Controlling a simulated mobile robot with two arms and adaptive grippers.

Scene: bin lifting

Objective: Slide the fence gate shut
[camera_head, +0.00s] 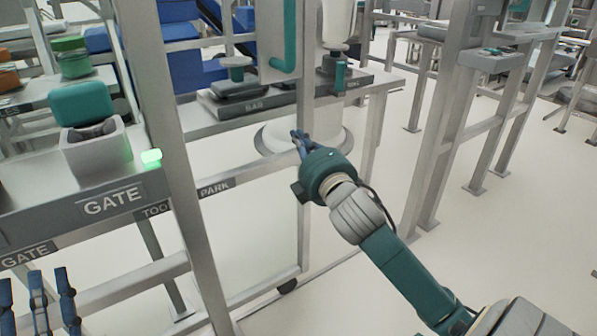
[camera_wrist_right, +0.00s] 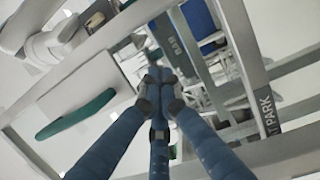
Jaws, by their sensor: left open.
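The fence gate (camera_head: 304,215) shows as a pale metal frame in the head view, with a dark wheel at its foot. A teal handle (camera_head: 290,38) is near the top of its upright. A teal bar on a pale plate (camera_wrist_right: 75,115) also shows in the right wrist view. My right gripper (camera_head: 300,143) is beside the gate's upright, below the handle. In the right wrist view its blue fingertips (camera_wrist_right: 157,85) meet, with nothing visible held. I cannot tell whether they touch the upright. My left gripper (camera_head: 40,298) is open and empty at the lower left.
A grey fence post (camera_head: 175,150) stands left of the gate; more posts (camera_head: 437,120) stand right. A console marked GATE (camera_head: 110,203) carries a teal button (camera_head: 82,103) and a lit green lamp (camera_head: 151,156). A BAR shelf (camera_head: 255,104) is behind. Floor right of my arm is clear.

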